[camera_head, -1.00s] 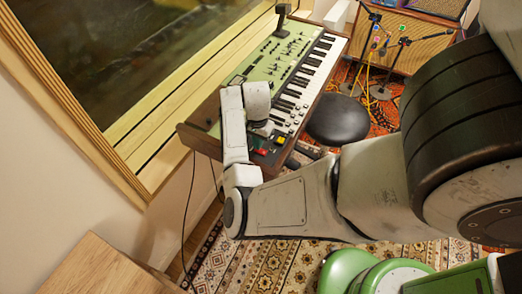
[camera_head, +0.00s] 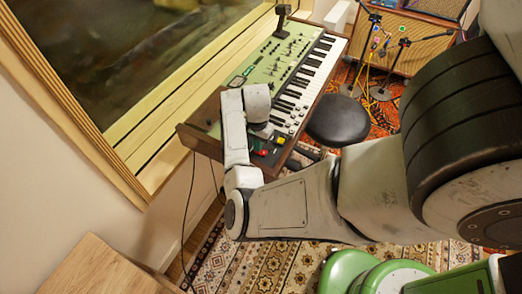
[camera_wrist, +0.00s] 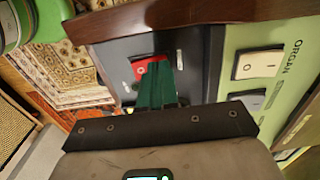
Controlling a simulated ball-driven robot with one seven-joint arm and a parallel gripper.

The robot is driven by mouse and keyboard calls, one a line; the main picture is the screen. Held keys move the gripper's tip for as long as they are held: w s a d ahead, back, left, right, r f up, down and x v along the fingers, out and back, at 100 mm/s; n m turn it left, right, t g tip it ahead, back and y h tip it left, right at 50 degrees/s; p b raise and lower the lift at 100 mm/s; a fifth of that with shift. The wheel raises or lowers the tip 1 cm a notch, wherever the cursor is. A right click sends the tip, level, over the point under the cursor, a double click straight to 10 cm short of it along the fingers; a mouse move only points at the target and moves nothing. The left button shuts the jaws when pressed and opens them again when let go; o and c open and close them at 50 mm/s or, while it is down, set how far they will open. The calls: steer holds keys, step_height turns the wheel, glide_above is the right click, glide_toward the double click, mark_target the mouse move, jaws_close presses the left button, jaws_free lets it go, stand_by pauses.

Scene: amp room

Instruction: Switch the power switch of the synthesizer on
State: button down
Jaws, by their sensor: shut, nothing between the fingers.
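The synthesizer (camera_head: 270,62) has a green panel, a row of keys and brown wooden sides. It stands along the window wall in the head view. Its red power switch (camera_head: 263,153) is at the near end on a dark strip. In the wrist view the red rocker switch (camera_wrist: 143,68) sits on the dark panel, partly covered by the fingers. My gripper (camera_wrist: 158,85) is shut and empty, its green fingertips at the switch; whether they touch it I cannot tell. In the head view my wrist hides most of the gripper. A small display on the panel (camera_head: 237,81) looks lit green.
A wooden edge (camera_wrist: 170,15) runs close above. A round black stool (camera_head: 337,120) stands beside the keys. A wooden box (camera_head: 95,268) is at the lower left.

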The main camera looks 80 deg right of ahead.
step_height(320, 180, up, 7)
steer(key=p, duration=0.6)
steer(key=shift+f, duration=0.15)
stand_by(0.5)
steer(key=n+h+b, duration=0.2)
steer(key=n+h, duration=0.1)
steer(key=n, duration=0.6)
glide_toward(262, 151)
step_height(262, 151, up, 3)
steer(key=a, duration=0.2)
steer(key=s+a+f+n+y+b, duration=0.1)
steer(key=a+n, duration=0.4)
steer(key=a, duration=0.7)
steer(key=s+a+f+n+t+y+b, duration=0.1)
steer(key=s+a+n, duration=0.2)
steer(key=a+n, duration=0.3)
steer(key=a, duration=0.5)
steer(key=shift+s+a+f+y, duration=0.35)
steer(key=shift+a+f+y, duration=0.05)
